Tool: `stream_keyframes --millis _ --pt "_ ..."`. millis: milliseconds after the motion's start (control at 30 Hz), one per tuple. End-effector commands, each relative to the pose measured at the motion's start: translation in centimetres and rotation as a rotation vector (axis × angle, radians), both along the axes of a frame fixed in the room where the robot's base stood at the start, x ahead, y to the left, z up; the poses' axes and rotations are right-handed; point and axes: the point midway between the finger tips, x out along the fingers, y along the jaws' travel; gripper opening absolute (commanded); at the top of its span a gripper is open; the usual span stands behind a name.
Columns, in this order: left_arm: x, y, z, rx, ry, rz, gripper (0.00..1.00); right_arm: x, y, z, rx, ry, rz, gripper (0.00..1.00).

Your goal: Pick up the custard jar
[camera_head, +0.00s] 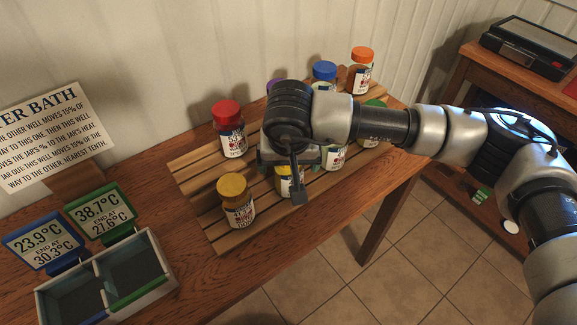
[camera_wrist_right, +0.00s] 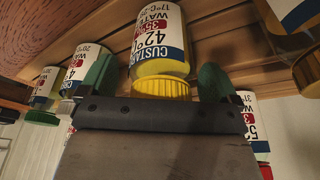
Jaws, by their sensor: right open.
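The custard jar (camera_wrist_right: 160,45) has a yellow lid and a white, blue and red label reading "CUSTARD". In the right wrist view its lid lies between the two green fingertips of my right gripper (camera_wrist_right: 157,80), which is open. I see gaps on both sides of the lid. In the head view my right gripper (camera_head: 284,170) is over the slatted rack (camera_head: 205,185) and partly covers a jar with a yellow lid (camera_head: 284,185), apparently the custard jar. My left gripper is not in view.
Close by stand jars with a darker yellow lid (camera_head: 236,202), red lid (camera_head: 230,130), blue lid (camera_head: 324,75) and orange lid (camera_head: 361,70). Purple and green lids are partly hidden. A two-well box (camera_head: 150,283) with temperature signs and a printed board (camera_head: 50,130) are at left.

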Motion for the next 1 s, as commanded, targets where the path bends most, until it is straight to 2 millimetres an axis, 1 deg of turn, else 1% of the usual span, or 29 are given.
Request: stream_keyframes --millis 200,233,633,667,867,1000 --pt "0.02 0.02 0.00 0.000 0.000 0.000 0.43 0.04 0.03 -0.19 0.000 -0.001 0.001 0.92" --pt "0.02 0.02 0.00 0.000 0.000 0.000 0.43 0.04 0.03 -0.19 0.000 -0.001 0.001 0.91" --pt "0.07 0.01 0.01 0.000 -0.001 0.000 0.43 0.03 0.04 -0.15 0.001 -0.001 0.000 0.30" --pt "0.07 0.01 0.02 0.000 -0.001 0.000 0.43 0.06 0.05 -0.07 0.002 -0.002 0.001 0.28" --pt "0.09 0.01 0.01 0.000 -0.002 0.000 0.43 0.06 0.05 -0.04 0.002 -0.002 0.001 0.28" --pt "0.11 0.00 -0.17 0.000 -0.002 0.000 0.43 0.09 0.07 0.39 0.003 -0.003 0.000 0.28"
